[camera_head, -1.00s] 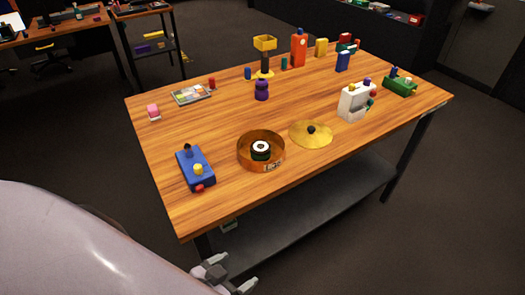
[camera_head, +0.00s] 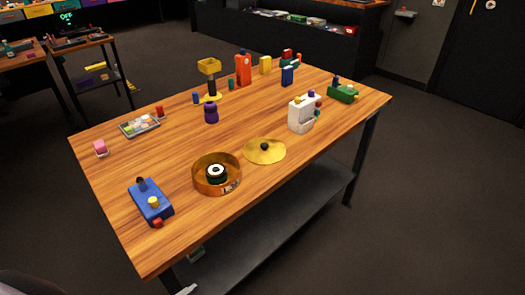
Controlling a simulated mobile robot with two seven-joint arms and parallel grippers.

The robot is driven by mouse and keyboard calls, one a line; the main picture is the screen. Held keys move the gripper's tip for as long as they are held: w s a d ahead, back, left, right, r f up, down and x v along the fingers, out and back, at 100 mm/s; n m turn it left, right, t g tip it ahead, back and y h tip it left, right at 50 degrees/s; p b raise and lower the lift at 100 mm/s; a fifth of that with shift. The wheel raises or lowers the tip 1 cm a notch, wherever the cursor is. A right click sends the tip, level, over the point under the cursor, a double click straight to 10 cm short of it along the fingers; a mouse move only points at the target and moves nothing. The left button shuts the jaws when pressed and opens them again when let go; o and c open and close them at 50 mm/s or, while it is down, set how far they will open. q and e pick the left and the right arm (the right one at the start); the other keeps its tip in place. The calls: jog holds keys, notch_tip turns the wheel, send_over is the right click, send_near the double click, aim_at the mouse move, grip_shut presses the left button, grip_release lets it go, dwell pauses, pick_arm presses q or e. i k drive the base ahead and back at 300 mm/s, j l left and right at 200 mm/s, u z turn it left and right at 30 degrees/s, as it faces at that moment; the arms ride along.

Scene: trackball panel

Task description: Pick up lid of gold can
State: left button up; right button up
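A round gold lid (camera_head: 264,151) with a small black knob lies flat on the wooden table. The open gold can (camera_head: 206,186) stands just left of it, with a black and white round object (camera_head: 215,173) inside. The lid and can look very close together. A small grey part at the bottom edge, left of the centre, may be a bit of my gripper. It is too cut off to show any fingers. My other gripper does not show.
A blue box with knobs (camera_head: 150,202) sits left of the can. A white device (camera_head: 303,113) stands right of the lid. A purple object (camera_head: 211,113) and a yellow-topped stand (camera_head: 209,68) are behind. The table's front strip (camera_head: 250,203) is clear.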

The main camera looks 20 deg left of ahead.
aim_at(264, 151)
jog(key=i+l+u, duration=0.35)
jog(key=i+l, duration=0.2)
jog(key=l, duration=0.2)
jog(key=i+l+u, duration=0.2)
jog(key=l, duration=0.2)
jog(key=i+l+u, duration=0.2)
jog(key=l, duration=0.25)
jog(key=i, duration=0.1)
